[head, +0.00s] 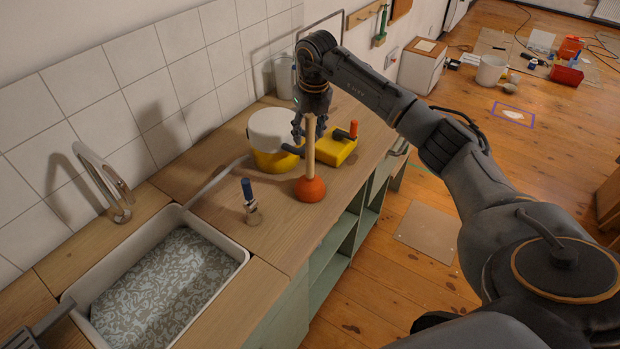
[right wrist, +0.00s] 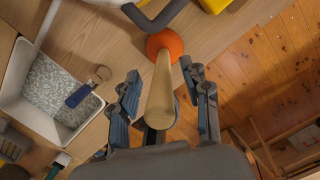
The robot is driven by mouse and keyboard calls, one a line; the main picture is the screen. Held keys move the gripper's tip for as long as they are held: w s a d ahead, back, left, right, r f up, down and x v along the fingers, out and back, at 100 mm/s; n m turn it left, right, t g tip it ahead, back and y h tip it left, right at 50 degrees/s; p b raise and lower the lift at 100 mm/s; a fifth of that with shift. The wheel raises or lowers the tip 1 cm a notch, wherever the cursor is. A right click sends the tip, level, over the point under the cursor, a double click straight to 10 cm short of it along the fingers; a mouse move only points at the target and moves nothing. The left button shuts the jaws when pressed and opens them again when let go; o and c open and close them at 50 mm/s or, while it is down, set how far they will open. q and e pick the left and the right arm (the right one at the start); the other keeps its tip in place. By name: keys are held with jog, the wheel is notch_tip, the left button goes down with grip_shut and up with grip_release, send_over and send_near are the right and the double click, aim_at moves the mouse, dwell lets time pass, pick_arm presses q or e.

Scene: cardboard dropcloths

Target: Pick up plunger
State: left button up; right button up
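The plunger has an orange rubber cup (head: 310,189) and a pale wooden handle (head: 311,150). It stands upright on the wooden counter near its front edge. My right gripper (head: 311,128) is above it, pointing down, around the top of the handle. In the right wrist view the handle (right wrist: 161,95) rises between the two spread fingers of the right gripper (right wrist: 162,102), with gaps on both sides. The orange cup (right wrist: 164,43) lies beyond. My left gripper is in neither view.
A yellow bucket with a white top (head: 272,135) and a yellow box (head: 336,148) stand close behind the plunger. The counter's front edge is close on the right.

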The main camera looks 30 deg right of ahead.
grip_shut()
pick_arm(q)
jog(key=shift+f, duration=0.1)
pick_arm(e)
jog(key=shift+r, duration=0.15)
